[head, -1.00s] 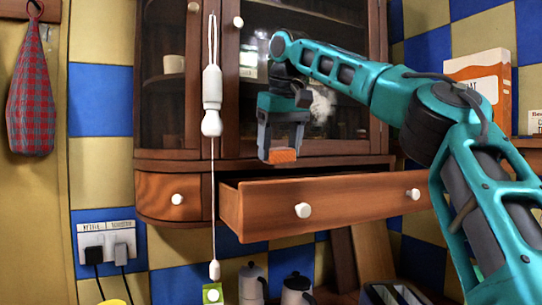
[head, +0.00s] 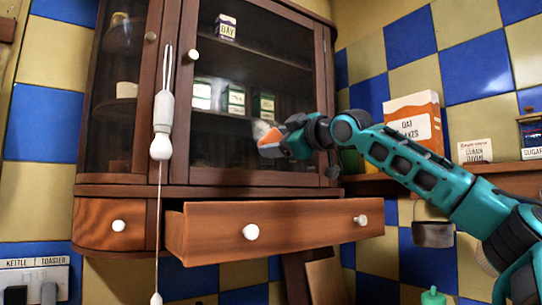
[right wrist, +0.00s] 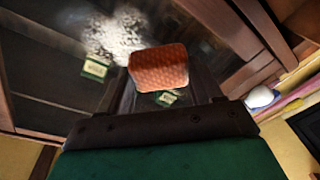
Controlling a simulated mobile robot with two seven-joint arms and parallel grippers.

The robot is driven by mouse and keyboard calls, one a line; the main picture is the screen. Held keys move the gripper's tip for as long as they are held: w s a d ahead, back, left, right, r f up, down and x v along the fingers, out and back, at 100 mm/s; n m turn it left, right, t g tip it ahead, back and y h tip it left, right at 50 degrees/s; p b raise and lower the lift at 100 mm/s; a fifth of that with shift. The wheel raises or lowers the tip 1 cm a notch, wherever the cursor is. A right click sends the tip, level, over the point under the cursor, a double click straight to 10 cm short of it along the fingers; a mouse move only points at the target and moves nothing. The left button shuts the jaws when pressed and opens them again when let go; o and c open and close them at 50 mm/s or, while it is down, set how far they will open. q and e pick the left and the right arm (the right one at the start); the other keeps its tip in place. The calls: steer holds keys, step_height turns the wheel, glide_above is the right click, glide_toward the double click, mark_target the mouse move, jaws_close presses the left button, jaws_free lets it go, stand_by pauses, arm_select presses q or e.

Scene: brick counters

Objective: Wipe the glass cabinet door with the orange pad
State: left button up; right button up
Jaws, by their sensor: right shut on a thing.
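The glass cabinet door (head: 262,75) is shut, in a brown wooden frame. A whitish, cloudy smudge shows on its lower glass, also in the right wrist view (right wrist: 118,35). My right gripper (head: 284,141) is shut on the orange pad (head: 267,139) and points it at the lower glass, just beside and below the smudge. In the right wrist view the pad (right wrist: 158,68) shows its textured face near the glass; I cannot tell whether it touches. My left gripper is not in view.
An open drawer (head: 290,232) juts out below the door. A white-handled pull cord (head: 161,125) hangs left of the door. Boxes (head: 235,99) stand behind the glass. An orange-and-white carton (head: 413,125) stands on the right shelf, and a pot (head: 433,234) hangs below.

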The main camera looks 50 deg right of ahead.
mark_target(274, 138)
steer(key=shift+s+a+r+n+t+y+b, duration=0.2)
steer(key=shift+s+a+n+t+y+b, duration=0.25)
steer(key=shift+t, duration=0.35)
steer(key=shift+s+a+r+n+y, duration=0.15)
steer(key=shift+a+n+y, duration=0.1)
steer(key=shift+a, duration=0.05)
steer(key=shift+w+d+r+p, duration=0.15)
steer(key=shift+w+p, duration=0.35)
steer(key=w, duration=0.1)
steer(key=w+d+p, duration=0.1)
steer(key=shift+w+p, duration=0.3)
steer(key=shift+w, duration=0.35)
steer(key=shift+w+d+p, duration=0.2)
steer(key=shift+w+p, duration=0.25)
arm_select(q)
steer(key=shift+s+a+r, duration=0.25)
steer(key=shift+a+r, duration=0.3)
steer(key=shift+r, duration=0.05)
arm_select(e)
steer(key=shift+w, duration=0.2)
arm_select(q)
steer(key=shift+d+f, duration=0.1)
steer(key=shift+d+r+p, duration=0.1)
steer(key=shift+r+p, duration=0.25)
steer(key=shift+p, duration=0.05)
arm_select(e)
steer(key=shift+w+d, duration=0.15)
steer(key=shift+w, duration=0.05)
